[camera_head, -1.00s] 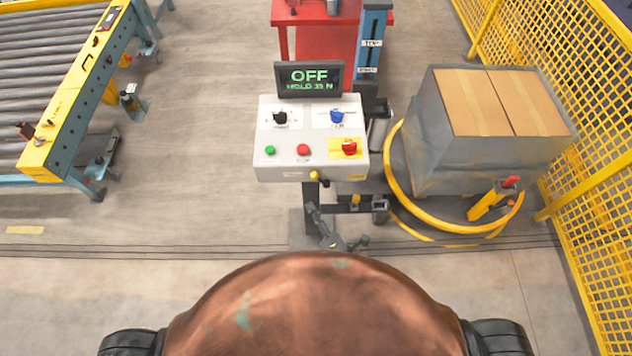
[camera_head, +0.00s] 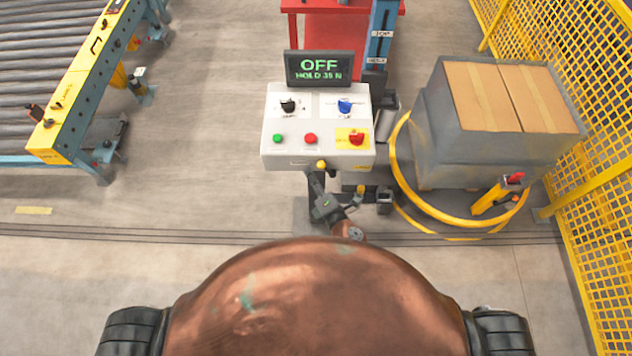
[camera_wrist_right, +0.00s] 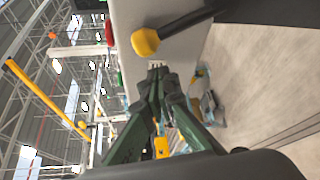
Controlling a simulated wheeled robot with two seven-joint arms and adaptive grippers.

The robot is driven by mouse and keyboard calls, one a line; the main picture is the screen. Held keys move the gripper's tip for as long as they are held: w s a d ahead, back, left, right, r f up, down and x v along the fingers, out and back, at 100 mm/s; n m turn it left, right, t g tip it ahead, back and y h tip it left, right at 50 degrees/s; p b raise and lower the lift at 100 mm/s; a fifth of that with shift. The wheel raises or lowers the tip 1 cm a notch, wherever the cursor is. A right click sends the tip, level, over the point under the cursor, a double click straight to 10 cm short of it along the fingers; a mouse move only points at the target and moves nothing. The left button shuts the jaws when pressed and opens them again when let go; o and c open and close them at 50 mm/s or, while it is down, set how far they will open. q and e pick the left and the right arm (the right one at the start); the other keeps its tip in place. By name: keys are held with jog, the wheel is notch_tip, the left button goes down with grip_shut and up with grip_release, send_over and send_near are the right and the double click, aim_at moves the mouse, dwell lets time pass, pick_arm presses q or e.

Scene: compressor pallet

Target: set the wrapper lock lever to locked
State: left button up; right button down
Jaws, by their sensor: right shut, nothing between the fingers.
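A lever with a yellow ball knob (camera_head: 321,164) and a dark shaft sits at the front lower edge of the grey control console (camera_head: 290,161). In the right wrist view the knob (camera_wrist_right: 145,41) is large and close, its dark shaft running off to the upper right. My right gripper (camera_head: 313,178) is just below the console front, under the knob. Its fingers (camera_wrist_right: 157,72) are shut and empty, with tips near the knob but apart from it in the picture. I cannot read any lock marking by the lever. My left gripper is out of view.
The console carries green and red buttons, black, blue and red switches, and a display (camera_head: 319,68) reading OFF. A wrapped pallet load (camera_head: 465,150) stands right within a yellow ring (camera_head: 399,170), by a yellow fence (camera_head: 590,215). A roller conveyor (camera_head: 75,110) is left; the floor between is clear.

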jog(key=shift+d+r, duration=0.25)
jog(key=shift+d, duration=0.3)
jog(key=shift+d+r, duration=0.25)
jog(key=shift+d, duration=0.25)
jog(key=shift+w, duration=0.1)
